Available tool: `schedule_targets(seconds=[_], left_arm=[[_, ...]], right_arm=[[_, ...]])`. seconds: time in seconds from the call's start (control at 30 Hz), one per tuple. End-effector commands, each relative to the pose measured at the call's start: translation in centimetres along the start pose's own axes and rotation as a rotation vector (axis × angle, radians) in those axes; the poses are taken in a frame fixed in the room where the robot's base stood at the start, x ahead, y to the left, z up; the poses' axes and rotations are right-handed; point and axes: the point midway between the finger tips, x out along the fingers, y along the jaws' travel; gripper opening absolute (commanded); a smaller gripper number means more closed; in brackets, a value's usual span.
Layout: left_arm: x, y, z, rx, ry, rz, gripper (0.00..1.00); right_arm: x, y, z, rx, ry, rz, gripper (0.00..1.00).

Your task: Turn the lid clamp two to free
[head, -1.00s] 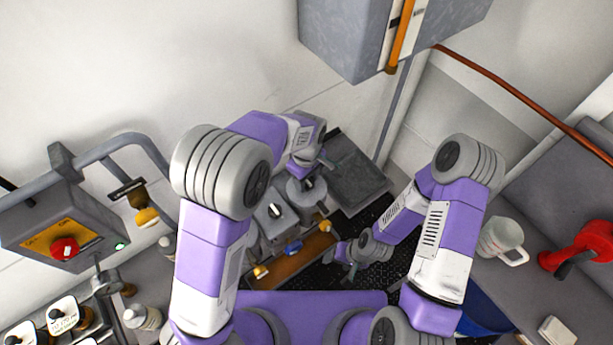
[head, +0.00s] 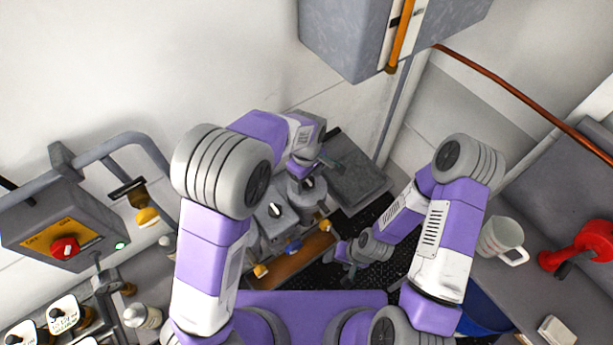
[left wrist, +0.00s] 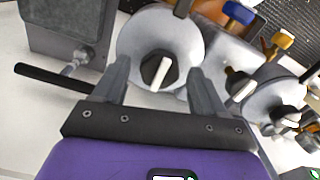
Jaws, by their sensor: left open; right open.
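Two round grey lids show in the left wrist view, each with a black clamp knob carrying a white bar. One knob (left wrist: 158,71) lies in view between the fingers of my left gripper (left wrist: 160,66), which is open. Whether the fingers are level with it or above it I cannot tell. The other knob (left wrist: 240,86) is to the right, clear of the fingers. In the head view, one knob (head: 307,183) sits just below my left wrist and another (head: 276,210) lower left. Which clamp is number two I cannot read. My right gripper (head: 346,251) is open and empty, lower right of the lids.
A blue handle (left wrist: 238,13) and an orange handle (left wrist: 277,43) are near the lids. A grey box (left wrist: 70,28) with a black lever (left wrist: 52,78) stands at left.

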Motion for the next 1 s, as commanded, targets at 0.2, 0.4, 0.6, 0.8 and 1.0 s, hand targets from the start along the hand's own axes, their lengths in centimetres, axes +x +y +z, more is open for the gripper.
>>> schedule_targets(seconds=[0.2,0.4,0.6,0.8,1.0], left_arm=[[-2.6,0.1,0.0,0.001,0.001,0.006,0.71],[-5.9,0.1,0.0,0.000,0.001,0.006,0.71],[-7.5,0.0,0.0,0.000,0.001,0.002,0.71],[-7.6,0.0,0.0,0.000,0.001,0.001,0.71],[-7.6,0.0,0.0,0.000,0.001,0.001,0.71]], right_arm=[[-0.1,0.0,0.0,0.000,0.000,0.000,0.63],[-0.2,-0.1,0.0,0.000,0.000,0.000,0.63],[-0.2,-0.1,0.0,0.000,0.000,0.000,0.63],[-0.2,-0.1,0.0,0.000,0.000,0.000,0.63],[-0.2,-0.1,0.0,0.000,0.000,0.000,0.63]])
